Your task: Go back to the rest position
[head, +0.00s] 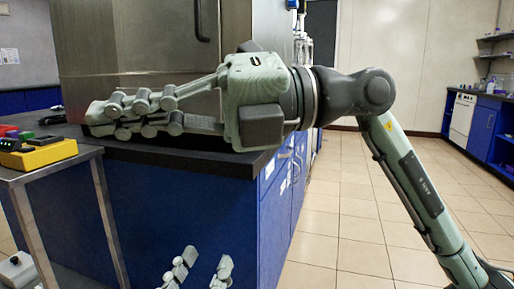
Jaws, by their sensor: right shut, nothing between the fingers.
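My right gripper (98,113) reaches in from the right on its pale green arm. It points left in front of the steel cabinet, over the dark counter's edge in the picture. Its two fingers lie close together, shut with nothing between them. My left gripper (207,258) shows at the bottom edge, in front of the blue cabinet front. Its two fingertips point up and stand apart with a clear gap, open and empty. The rest of this gripper and its arm are cut off by the picture edge.
A steel cabinet (145,40) stands on the dark counter (190,160) with blue doors (190,215) below. A metal cart (40,172) at the left carries a yellow device (38,153). Tiled floor (325,215) is open to the right. Blue cabinets (482,130) line the far right wall.

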